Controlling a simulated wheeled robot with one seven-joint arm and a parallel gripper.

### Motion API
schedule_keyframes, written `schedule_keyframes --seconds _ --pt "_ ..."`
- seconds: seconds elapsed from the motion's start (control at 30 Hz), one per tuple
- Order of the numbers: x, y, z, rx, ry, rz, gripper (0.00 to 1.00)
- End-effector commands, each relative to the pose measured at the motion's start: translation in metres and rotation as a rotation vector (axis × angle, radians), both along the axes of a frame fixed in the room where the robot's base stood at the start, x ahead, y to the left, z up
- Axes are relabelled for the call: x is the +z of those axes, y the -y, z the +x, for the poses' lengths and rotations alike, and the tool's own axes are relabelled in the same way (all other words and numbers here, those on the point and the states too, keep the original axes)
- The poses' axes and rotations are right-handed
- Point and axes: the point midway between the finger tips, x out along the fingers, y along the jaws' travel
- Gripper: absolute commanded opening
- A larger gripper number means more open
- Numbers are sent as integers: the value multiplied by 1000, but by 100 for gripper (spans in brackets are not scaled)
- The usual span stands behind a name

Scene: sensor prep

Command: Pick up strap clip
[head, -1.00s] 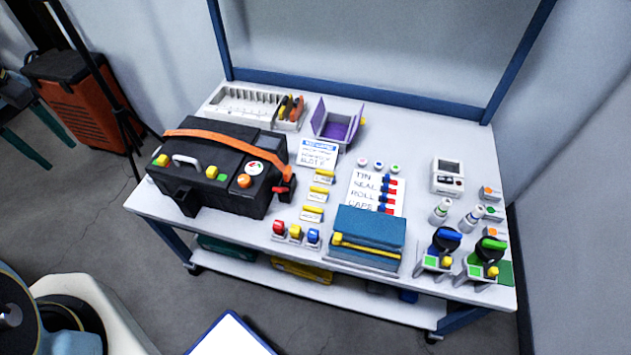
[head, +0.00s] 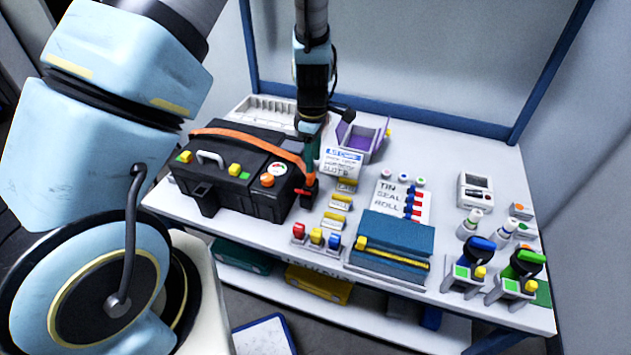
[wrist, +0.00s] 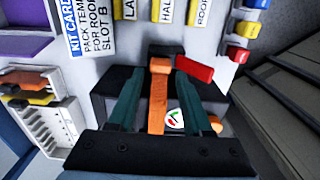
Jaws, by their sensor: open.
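The black case (head: 240,178) stands at the left of the table with an orange strap (head: 250,137) across its top. At its right end a red piece (head: 302,191), seemingly the strap clip, sticks out; it also shows in the wrist view (wrist: 195,68). My gripper (head: 311,155) points down above this end of the case, its teal fingers open and empty. In the wrist view the orange strap end (wrist: 158,90) lies between the two fingers (wrist: 162,78), and the red piece is just beyond the right finger. I cannot tell whether the fingers touch the strap.
A kit card (head: 342,162) and an open purple-lined box (head: 362,140) stand close to the right of my gripper. Yellow-topped labelled holders (head: 340,203) and coloured blocks (head: 317,237) line the case's right side. A blue book-like pad (head: 395,235) lies at the front.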

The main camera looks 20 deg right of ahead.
Motion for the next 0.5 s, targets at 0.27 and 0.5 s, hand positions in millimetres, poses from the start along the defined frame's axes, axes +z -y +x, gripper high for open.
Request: schedule_keyframes --seconds 0.27,0.5 --pt "-21 -2 0 0 -3 1 50" --pt "-54 -5 2 0 -1 1 50"
